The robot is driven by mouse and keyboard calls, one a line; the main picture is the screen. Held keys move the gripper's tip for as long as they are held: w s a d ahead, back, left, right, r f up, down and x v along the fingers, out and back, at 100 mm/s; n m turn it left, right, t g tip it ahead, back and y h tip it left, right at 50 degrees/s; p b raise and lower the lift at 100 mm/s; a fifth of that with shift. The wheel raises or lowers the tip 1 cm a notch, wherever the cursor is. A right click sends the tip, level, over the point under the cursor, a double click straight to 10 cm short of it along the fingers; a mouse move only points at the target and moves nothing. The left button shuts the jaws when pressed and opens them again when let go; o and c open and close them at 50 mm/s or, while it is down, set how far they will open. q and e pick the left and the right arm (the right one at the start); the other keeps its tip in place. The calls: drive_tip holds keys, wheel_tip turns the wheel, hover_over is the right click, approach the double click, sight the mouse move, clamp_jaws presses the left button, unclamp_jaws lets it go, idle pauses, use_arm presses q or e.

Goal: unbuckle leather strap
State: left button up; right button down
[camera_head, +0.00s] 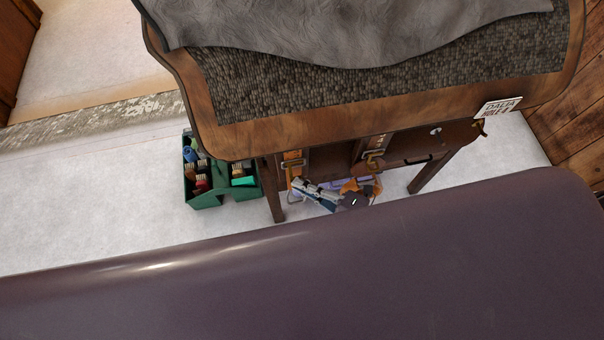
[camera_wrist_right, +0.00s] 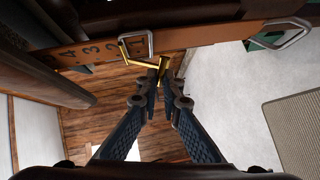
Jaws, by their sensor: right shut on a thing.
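A brown leather strap (camera_wrist_right: 190,37) with printed numbers crosses the top of the right wrist view. A silver-framed buckle (camera_wrist_right: 150,46) with a brass prong (camera_wrist_right: 137,58) sits on it. My right gripper (camera_wrist_right: 157,76) is shut on a small brass piece at this buckle, apparently the end of its prong. In the head view my right gripper (camera_head: 299,185) is low under the wooden rack (camera_head: 270,131), close to a hanging orange-brown strap (camera_head: 293,160). The exact contact is too small to tell there. My left gripper is not in view.
Another strap with a brass buckle (camera_head: 372,160) hangs to the right under the rack. A green caddy (camera_head: 208,200) with brushes and bottles stands on the floor at left. Pale floor (camera_head: 90,225) is clear at left.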

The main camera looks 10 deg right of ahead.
wheel_tip(320, 180, up, 6)
drive_tip(key=m+g+h+p, duration=0.2)
drive_tip(key=m+g+p, duration=0.3)
drive_tip(key=g+p, duration=0.3)
drive_tip(key=shift+s+r+m+h+p, duration=0.15)
drive_tip(key=shift+r+m+h+p, duration=0.15)
drive_tip(key=shift+p, duration=1.4)
drive_tip(key=shift+r, duration=0.1)
drive_tip(key=c, duration=2.2)
unclamp_jaws()
drive_tip(key=shift+a, duration=0.1)
drive_tip(key=shift+o, duration=0.4)
drive_tip(key=v, duration=1.2)
